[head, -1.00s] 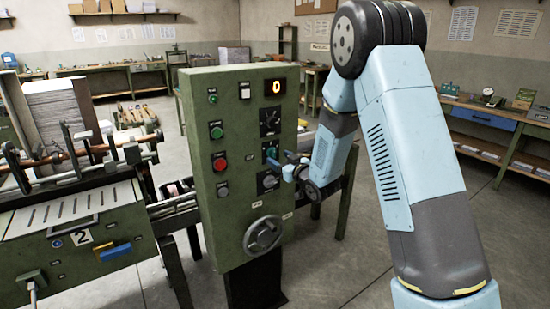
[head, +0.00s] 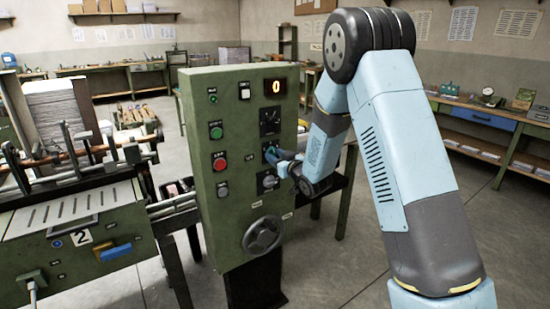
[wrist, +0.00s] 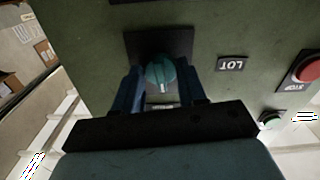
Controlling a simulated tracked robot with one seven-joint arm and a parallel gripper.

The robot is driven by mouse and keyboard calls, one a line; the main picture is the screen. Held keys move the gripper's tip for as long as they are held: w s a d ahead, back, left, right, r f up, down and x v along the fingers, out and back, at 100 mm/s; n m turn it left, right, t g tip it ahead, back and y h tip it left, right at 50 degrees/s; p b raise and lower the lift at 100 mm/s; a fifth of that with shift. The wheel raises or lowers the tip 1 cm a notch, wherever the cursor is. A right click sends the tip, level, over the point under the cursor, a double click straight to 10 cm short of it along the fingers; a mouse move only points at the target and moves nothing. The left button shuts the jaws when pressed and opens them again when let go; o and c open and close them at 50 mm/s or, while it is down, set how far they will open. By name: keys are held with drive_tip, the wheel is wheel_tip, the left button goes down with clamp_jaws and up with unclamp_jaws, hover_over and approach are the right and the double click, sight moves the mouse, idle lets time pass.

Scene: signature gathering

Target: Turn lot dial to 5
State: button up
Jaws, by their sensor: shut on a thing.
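The lot dial (wrist: 161,72) is a round teal knob with a pale mark on a dark square plate. A label reading LOT (wrist: 232,64) sits beside it in the wrist view. My gripper (wrist: 160,85) has its two blue fingers on either side of the knob, shut on it. In the head view my gripper (head: 275,158) reaches the right side of the green control panel (head: 238,210) and mostly hides the dial.
A black dial (head: 270,116) sits above the lot dial and another knob (head: 268,181) just below it. A red stop button (head: 220,161) is to the left. A handwheel (head: 263,235) juts out lower down.

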drive_tip(key=c, duration=0.3)
drive_tip(key=shift+c, duration=0.2)
drive_tip(key=shift+m, duration=0.8)
drive_tip(key=o, duration=1)
drive_tip(key=shift+o, duration=0.2)
drive_tip(key=shift+s, duration=0.1)
